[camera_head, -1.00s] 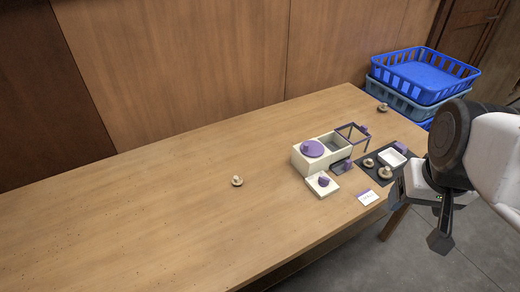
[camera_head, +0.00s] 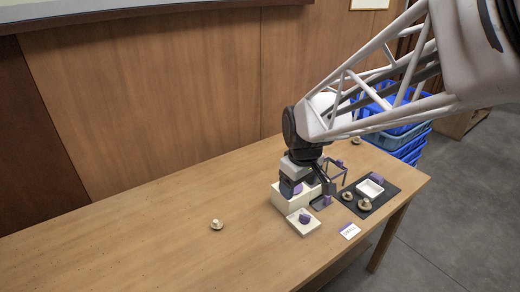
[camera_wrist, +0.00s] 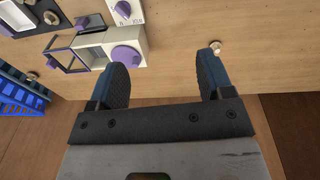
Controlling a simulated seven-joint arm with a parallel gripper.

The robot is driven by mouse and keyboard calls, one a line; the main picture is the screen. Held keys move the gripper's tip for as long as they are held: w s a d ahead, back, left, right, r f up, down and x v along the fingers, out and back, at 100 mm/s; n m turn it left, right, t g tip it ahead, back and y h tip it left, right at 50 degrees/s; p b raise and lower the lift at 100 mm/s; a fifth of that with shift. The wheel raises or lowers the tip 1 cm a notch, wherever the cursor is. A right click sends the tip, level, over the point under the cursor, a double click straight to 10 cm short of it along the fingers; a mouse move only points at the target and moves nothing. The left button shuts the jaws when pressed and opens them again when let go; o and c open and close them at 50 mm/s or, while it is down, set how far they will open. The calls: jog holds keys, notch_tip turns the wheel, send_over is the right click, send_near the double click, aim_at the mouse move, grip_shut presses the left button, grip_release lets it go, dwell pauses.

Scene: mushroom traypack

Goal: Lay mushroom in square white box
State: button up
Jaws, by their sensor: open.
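The square white box (camera_head: 370,188) is a small open tray on a dark mat at the right of the table, in the head view. Two brown-and-white mushrooms, a smaller one (camera_head: 347,196) and a larger one (camera_head: 364,204), sit on the mat beside it. Another mushroom (camera_head: 216,224) stands alone on the bare table to the left. One more mushroom (camera_head: 356,141) is at the far right. My gripper (camera_head: 311,188) is open over the cream box area, left of the mat. The wrist view shows the spread fingers (camera_wrist: 163,76) with nothing between them.
A cream box (camera_head: 288,200) with a purple round lid (camera_wrist: 125,57) stands below my gripper and is partly hidden by it. A small cream unit (camera_head: 303,224) with a purple knob and a white card (camera_head: 349,231) are in front. Blue crates (camera_head: 412,145) stand behind right. The table's left is clear.

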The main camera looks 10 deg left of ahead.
jog(key=w+a+f+n, duration=0.2)
jog(key=a+f, duration=0.2)
jog(key=a, duration=0.3)
jog(key=w+a+f+n, duration=0.3)
jog(key=a+f, duration=0.2)
jog(key=a, duration=0.2)
jog(key=n+g, duration=0.1)
jog(key=n, duration=0.3)
send_over(216, 221)
notch_tip(216, 221, down, 9)
jog(key=shift+s+f, duration=0.1)
jog(key=shift+f, duration=1.3)
jog(key=shift+f, duration=2.6)
jog(key=c, duration=0.8)
